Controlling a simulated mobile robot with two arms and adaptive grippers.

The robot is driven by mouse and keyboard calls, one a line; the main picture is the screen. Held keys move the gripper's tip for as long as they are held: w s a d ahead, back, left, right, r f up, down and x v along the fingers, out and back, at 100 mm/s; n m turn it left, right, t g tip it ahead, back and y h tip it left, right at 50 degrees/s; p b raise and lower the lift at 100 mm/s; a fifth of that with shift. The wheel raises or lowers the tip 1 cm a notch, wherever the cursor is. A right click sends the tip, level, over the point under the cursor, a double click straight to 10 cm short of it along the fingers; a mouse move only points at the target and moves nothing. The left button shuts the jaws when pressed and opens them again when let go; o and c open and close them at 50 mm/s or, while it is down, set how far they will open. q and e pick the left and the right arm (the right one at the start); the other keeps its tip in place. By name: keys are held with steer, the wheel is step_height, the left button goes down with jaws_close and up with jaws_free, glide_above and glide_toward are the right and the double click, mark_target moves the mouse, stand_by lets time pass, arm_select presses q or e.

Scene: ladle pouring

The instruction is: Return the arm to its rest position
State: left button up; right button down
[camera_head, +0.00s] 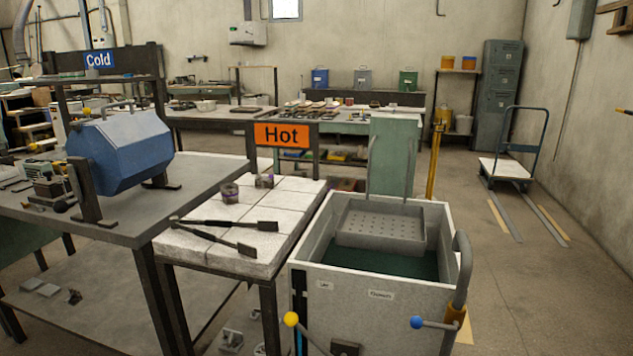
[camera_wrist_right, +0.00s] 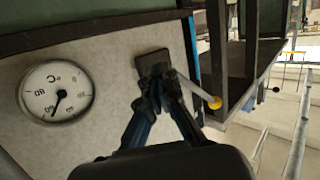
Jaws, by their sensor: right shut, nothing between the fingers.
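My right gripper (camera_wrist_right: 160,76) shows only in the right wrist view. Its dark fingers come together, shut and empty, in front of the grey tank wall (camera_wrist_right: 112,50). The fingertips overlap a small black block (camera_wrist_right: 152,58) on that wall; I cannot tell whether they touch it. A lever with a yellow knob (camera_wrist_right: 214,102) is just right of the fingers, and a round dial gauge (camera_wrist_right: 57,91) is to the left. The head view shows neither gripper. There the same yellow knob (camera_head: 291,319) is at the front of the grey tank (camera_head: 345,290).
The open tank holds a perforated tray (camera_head: 385,228) above dark liquid. A blue-knobbed lever (camera_head: 417,322) and a thick grey handle (camera_head: 462,270) are on its right. Left stand a brick-topped table (camera_head: 225,253) with two long tools, and a blue drum (camera_head: 118,150).

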steer(key=s+d+f+m+g+h, duration=0.2)
steer(key=s+d+f+h, duration=0.1)
steer(key=s+f, duration=0.4)
steer(key=s+d+f+m+g+h, duration=0.1)
steer(key=s+d+f+g+h, duration=0.15)
steer(key=s+f, duration=0.45)
arm_select(q)
steer(key=s+a+p, duration=0.1)
steer(key=s+p, duration=0.7)
steer(key=s, duration=0.1)
steer(key=s+a+f+g+p, duration=0.1)
steer(key=s+a+p, duration=0.1)
steer(key=s+p, duration=0.6)
steer(key=shift+s+f, duration=0.3)
steer(key=shift+s, duration=0.05)
arm_select(e)
steer(key=s+d+f+g, duration=0.2)
steer(key=s+f, duration=0.1)
steer(key=s, duration=0.9)
steer(key=s+d+f+g+h, duration=0.1)
steer(key=s+d+f+g, duration=0.1)
steer(key=s, duration=0.9)
steer(key=s+d+f+m+g, duration=0.1)
steer(key=s+d+f+g, duration=0.2)
steer(key=s, duration=0.9)
step_height(320, 180, down, 2)
steer(key=shift+s+f+g+h, duration=0.2)
steer(key=shift+s+g+h, duration=0.15)
steer(key=shift+g, duration=0.2)
steer(key=shift+d, duration=0.1)
